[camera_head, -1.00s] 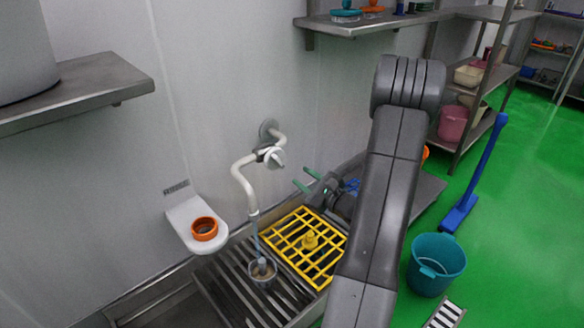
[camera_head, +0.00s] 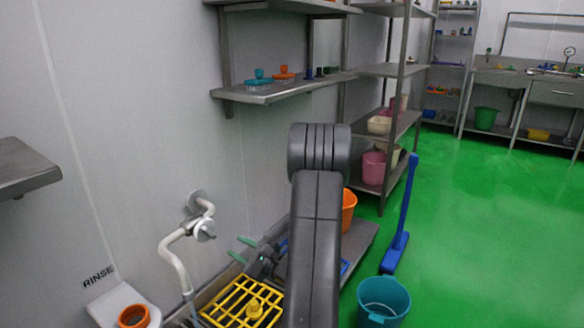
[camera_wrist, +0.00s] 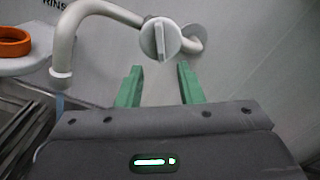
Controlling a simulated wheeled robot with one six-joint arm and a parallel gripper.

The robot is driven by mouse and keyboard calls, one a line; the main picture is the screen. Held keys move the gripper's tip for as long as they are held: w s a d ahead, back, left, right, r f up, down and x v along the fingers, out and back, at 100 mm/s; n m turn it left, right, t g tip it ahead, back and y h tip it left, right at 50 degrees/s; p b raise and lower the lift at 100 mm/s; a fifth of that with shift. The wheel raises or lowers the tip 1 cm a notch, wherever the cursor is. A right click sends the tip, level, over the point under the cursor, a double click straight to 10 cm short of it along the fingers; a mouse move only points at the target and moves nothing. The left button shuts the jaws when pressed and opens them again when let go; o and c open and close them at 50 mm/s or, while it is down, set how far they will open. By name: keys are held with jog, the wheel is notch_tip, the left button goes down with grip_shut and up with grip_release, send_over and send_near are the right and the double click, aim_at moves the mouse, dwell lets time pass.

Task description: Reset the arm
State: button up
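My gripper (camera_head: 242,249) is at the lower middle of the head view, left of my arm and right of the white tap pipe. In the wrist view my gripper (camera_wrist: 158,88) shows two green fingers standing apart with nothing between them. The white tap (camera_wrist: 160,38) with its round handle is on the wall beyond the fingers and also shows in the head view (camera_head: 203,230). My arm hides part of the area behind it.
An orange ring (camera_head: 133,316) sits on the white RINSE holder (camera_head: 105,300). A yellow grid (camera_head: 243,304) lies on the sink. A wall shelf (camera_head: 290,88) is above. Open floor lies at right.

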aim_at(211, 233)
jog(key=b+x, duration=0.2)
jog(key=x, duration=0.9)
jog(key=shift+d, duration=0.1)
jog(key=shift+d, duration=0.1)
